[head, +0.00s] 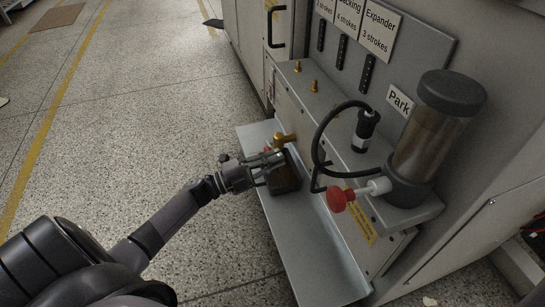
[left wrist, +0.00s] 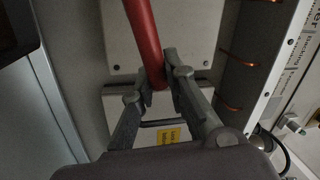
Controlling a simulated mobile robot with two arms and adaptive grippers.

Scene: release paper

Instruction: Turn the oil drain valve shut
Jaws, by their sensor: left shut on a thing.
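The oil drain valve (head: 284,138) is a brass fitting low on the front of the grey machine. Its red lever handle (left wrist: 143,35) comes down from the top in the left wrist view, and only a bit of red shows in the head view. My left gripper (left wrist: 159,88) is shut on the lower end of the red handle. In the head view my left gripper (head: 268,166) is at the valve, in front of a dark brown container (head: 285,179) below it. The gripper partly hides the container and handle. My right gripper is not in view.
A grey ledge (head: 315,245) runs along the machine's foot. To the right stand a clear cylinder with black cap (head: 427,145), a red knob (head: 341,200) and a black hose (head: 318,140). Labels hang above. The speckled floor (head: 150,110) at left is clear.

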